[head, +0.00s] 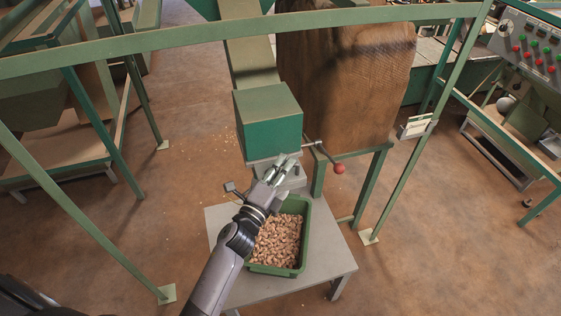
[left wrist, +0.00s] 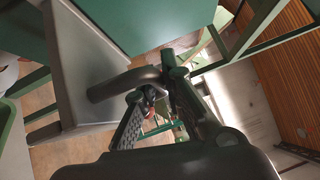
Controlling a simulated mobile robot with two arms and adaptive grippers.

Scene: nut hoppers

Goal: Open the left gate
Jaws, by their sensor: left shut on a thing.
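A green hopper box (head: 268,122) stands over a grey metal chute (head: 290,181). A rod with a red knob (head: 338,168) sticks out at the box's right side. My left gripper (head: 284,164) is just under the front of the box, at the chute. In the left wrist view a dark curved handle (left wrist: 122,83) runs to the fingers of my left gripper (left wrist: 160,92), which is shut on it. The green box face (left wrist: 150,22) is close behind it. The grip itself is small and partly hidden in the head view. My right gripper is not in view.
A green crate of nuts (head: 303,262) stands on a grey table (head: 334,262) below my left forearm. Green frame posts (head: 410,160) stand on both sides. A control panel (head: 535,45) is at the upper right. Several nuts lie on the floor at the left.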

